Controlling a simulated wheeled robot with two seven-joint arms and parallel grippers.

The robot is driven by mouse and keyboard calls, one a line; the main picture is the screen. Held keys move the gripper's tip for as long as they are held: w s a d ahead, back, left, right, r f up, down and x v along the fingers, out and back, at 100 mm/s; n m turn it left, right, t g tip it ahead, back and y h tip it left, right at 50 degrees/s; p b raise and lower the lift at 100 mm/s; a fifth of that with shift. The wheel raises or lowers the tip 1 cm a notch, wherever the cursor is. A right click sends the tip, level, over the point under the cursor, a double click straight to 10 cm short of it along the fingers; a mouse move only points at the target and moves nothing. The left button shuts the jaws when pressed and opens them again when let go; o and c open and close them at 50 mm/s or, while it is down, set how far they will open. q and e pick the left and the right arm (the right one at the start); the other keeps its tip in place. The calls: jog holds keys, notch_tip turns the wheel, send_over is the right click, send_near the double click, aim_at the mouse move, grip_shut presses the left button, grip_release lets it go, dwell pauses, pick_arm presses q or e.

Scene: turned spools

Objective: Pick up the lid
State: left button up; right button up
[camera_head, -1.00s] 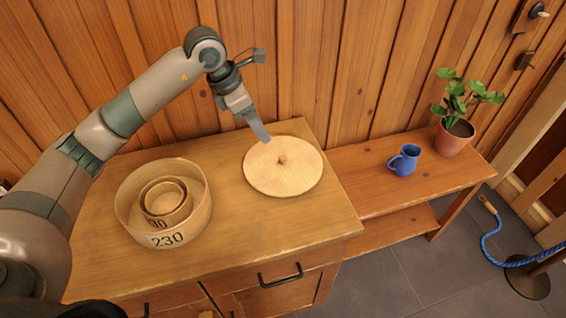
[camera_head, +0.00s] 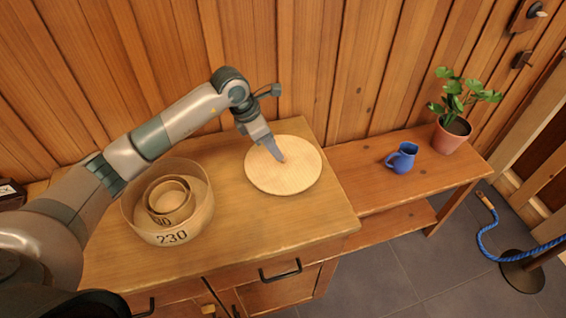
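The lid (camera_head: 290,178) is a round, flat disc of pale wood lying on the cabinet top. Its small central knob is mostly hidden by my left gripper (camera_head: 279,157), whose fingertips are over the middle of the lid, at the knob. The fingers are seen edge-on, so I cannot tell whether they are apart or closed on the knob. My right gripper is not in view.
A large round wooden box (camera_head: 171,236) marked 230, with smaller boxes (camera_head: 169,199) nested inside, stands left of the lid under my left arm. A blue mug (camera_head: 403,158) and a potted plant (camera_head: 452,134) stand on the lower bench (camera_head: 365,180) to the right. A plank wall is behind.

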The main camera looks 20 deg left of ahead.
aim_at(301, 167)
pick_arm(q)
jog(key=shift+w+d+f+p, duration=0.3)
jog(key=shift+f+p, duration=0.2)
jog(key=shift+p, duration=0.15)
jog(key=p+x, duration=0.1)
jog(key=x, duration=0.2)
jog(key=shift+w, duration=0.1)
jog(key=shift+w+d+f, duration=0.1)
jog(key=shift+d+f, duration=0.05)
jog(key=shift+f, duration=0.25)
grip_shut()
